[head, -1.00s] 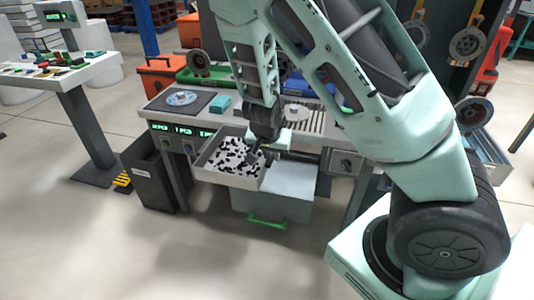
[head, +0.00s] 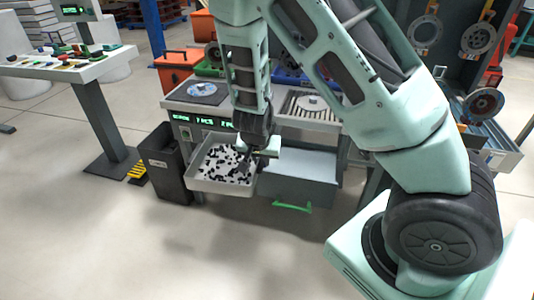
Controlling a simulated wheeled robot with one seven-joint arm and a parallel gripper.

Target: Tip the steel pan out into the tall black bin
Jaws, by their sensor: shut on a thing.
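The steel pan (head: 208,186) is a shallow light-grey square tray with many small black and white bits in it. It hangs roughly level in front of the workbench, above the floor. My gripper (head: 262,153) is at the pan's right rear side and shut on it; my wrist partly hides the fingers. The tall black bin (head: 173,177) stands on the floor just left of the pan, open at the top, with a small white label. The pan's left edge is close to the bin's right side, and the bin's inside is mostly dark.
The workbench (head: 178,103) with green displays stands behind the pan and bin. A grey drawer box with a green handle (head: 292,207) juts out right of the pan. A control stand (head: 103,120) is at the left, with a yellow-striped pedal (head: 138,172) near the bin. The front floor is clear.

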